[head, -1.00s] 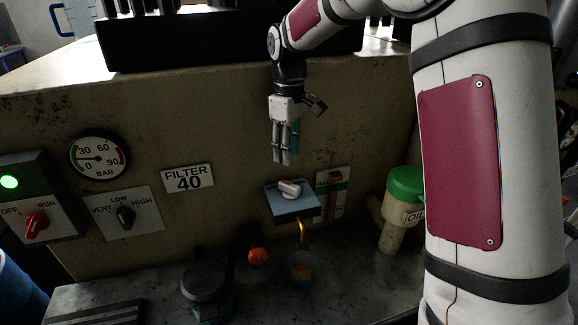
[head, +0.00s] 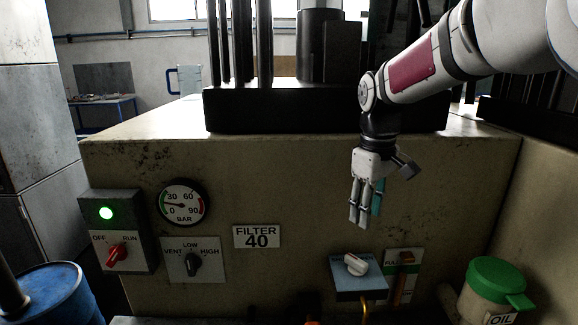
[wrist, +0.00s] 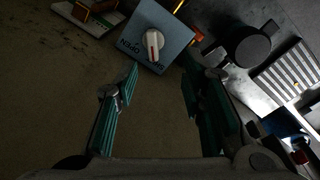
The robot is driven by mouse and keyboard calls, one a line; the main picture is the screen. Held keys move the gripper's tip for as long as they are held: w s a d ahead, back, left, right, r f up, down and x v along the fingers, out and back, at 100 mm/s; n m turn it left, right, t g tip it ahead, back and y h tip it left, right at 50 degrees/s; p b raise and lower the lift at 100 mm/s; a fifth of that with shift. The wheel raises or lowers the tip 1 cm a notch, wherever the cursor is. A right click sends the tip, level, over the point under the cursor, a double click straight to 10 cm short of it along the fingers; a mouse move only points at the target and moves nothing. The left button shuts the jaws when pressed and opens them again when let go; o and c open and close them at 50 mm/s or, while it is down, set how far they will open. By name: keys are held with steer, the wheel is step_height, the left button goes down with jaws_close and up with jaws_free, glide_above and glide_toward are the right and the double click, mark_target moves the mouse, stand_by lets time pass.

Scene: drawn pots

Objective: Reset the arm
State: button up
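My gripper (head: 364,222) hangs fingers-down from my arm in front of the machine's beige front panel, above the blue-grey valve box (head: 345,284) with its white knob (head: 356,264). In the wrist view my gripper (wrist: 160,66) shows two green-padded fingers spread apart with nothing between them. The same valve box (wrist: 172,58) and its white knob (wrist: 152,44) lie beyond the fingertips there, apart from them.
A dial gauge (head: 181,203), a red OFF/RUN switch (head: 116,254), a VENT/LOW/HIGH knob (head: 192,264) and a FILTER 40 plate (head: 257,237) sit left on the panel. A green-lidded oil can (head: 492,290) stands right. A blue drum (head: 52,292) is lower left.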

steer(key=s+r+m+t, duration=0.1)
steer(key=s+r+m, duration=0.15)
steer(key=s, duration=0.45)
steer(key=s+r+m+t, duration=0.1)
steer(key=s+r, duration=0.2)
steer(key=s, duration=0.4)
steer(key=s+f+m+t, duration=0.2)
steer(key=s+m, duration=0.1)
steer(key=s, duration=0.9)
steer(key=shift+s+d+t, duration=0.25)
steer(key=shift+t, duration=0.15)
